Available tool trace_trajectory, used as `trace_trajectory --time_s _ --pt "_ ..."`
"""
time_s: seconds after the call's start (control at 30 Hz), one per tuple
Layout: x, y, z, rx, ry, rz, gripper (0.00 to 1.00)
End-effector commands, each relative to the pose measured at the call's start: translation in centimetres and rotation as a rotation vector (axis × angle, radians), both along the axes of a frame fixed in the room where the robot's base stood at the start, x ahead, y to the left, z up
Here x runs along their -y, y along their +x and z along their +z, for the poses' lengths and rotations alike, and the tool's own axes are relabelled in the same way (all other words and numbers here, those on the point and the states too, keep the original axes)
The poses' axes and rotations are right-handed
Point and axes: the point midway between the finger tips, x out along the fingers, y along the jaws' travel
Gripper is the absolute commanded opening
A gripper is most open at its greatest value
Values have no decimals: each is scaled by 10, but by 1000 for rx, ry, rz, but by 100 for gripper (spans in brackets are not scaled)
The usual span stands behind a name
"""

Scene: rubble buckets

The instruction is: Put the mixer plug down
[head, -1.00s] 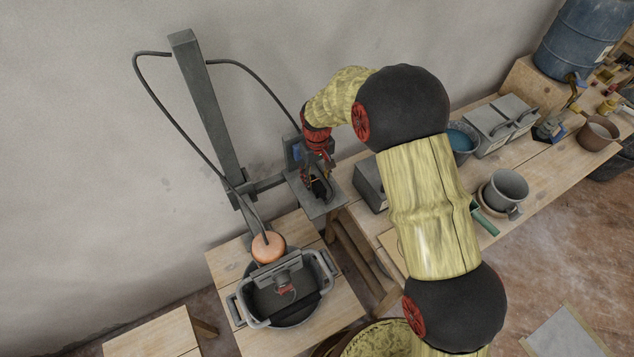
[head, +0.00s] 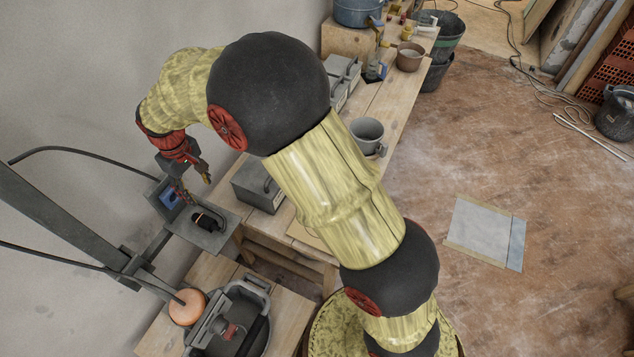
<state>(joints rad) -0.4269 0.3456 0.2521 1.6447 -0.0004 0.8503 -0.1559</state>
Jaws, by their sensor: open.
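The mixer plug (head: 206,221), a small black piece with a dark cable, lies on the grey metal shelf (head: 217,241) fixed to the mixer stand. A blue socket (head: 170,196) is on the upright plate at the back of this shelf. My gripper (head: 196,184) is open and empty, above the shelf and apart from the plug. Its fingers point down and partly cover the area around the socket.
A grey metal box (head: 258,186) stands on the bench right of the shelf. Below are the mixer's grey tub (head: 258,291) and an orange round part (head: 187,307). A grey mug (head: 367,134) stands farther along the bench. The floor at right is mostly open.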

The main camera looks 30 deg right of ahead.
Motion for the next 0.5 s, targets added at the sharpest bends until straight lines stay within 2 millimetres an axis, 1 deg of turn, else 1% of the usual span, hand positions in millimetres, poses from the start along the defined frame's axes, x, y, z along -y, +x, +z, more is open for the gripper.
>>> trace_trajectory --time_s 0.03,0.1,0.2,0.3,0.37,0.4,0.5 --pt "15 -4 23 21 10 -26 46" --pt "34 -12 49 46 20 -60 46" --pt "61 -27 83 79 35 -108 46" --pt "88 -45 113 114 49 -157 46" --pt "103 -58 130 135 56 -186 46" --pt "113 -67 140 149 62 -205 46" --pt "137 -91 162 184 74 -255 46"
